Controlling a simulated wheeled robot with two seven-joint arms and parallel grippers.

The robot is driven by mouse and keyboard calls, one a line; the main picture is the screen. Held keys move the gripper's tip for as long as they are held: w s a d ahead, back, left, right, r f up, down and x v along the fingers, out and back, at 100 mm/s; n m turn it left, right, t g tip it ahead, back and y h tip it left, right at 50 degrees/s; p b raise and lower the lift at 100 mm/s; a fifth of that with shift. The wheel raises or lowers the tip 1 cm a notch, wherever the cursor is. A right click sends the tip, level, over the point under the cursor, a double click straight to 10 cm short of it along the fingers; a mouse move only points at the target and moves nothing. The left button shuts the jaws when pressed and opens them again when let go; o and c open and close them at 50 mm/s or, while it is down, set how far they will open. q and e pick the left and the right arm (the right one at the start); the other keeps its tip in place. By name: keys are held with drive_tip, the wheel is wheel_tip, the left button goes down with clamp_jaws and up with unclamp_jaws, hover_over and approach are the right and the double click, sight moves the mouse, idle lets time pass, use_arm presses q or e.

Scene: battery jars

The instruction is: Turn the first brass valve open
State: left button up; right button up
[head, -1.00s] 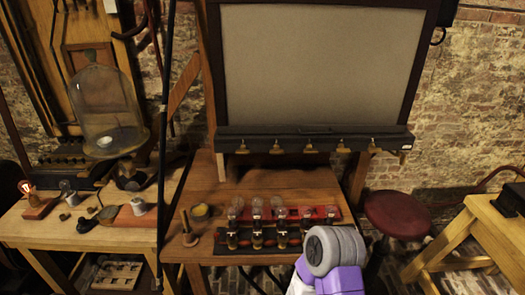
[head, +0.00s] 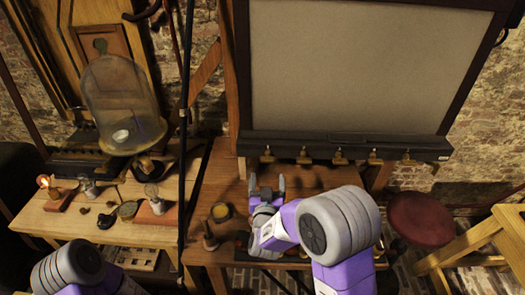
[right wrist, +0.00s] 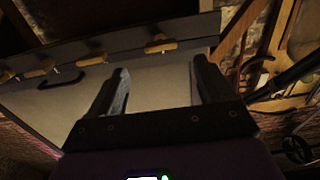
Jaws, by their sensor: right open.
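Several brass valves hang in a row under the black ledge (head: 345,144) of the large grey panel; the leftmost is the brass valve (head: 267,155). My right gripper (head: 267,183) is open and empty, its fingers pointing up towards that leftmost valve, a little below it in the head view. In the right wrist view the open fingers (right wrist: 162,72) frame the end brass valve (right wrist: 160,46), which shows beyond the tips, apart from them. My left gripper is out of view; only my left arm shows at the bottom left.
The wooden table (head: 218,187) stands below the panel. My right arm hides most of the glass jars on it. A glass bell jar (head: 122,105) is at far left, a red stool (head: 420,220) at right.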

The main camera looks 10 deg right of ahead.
sight(268, 162)
drive_tip(key=shift+p+x, duration=0.3)
drive_tip(key=shift+x, duration=3.45)
drive_tip(key=c, duration=1)
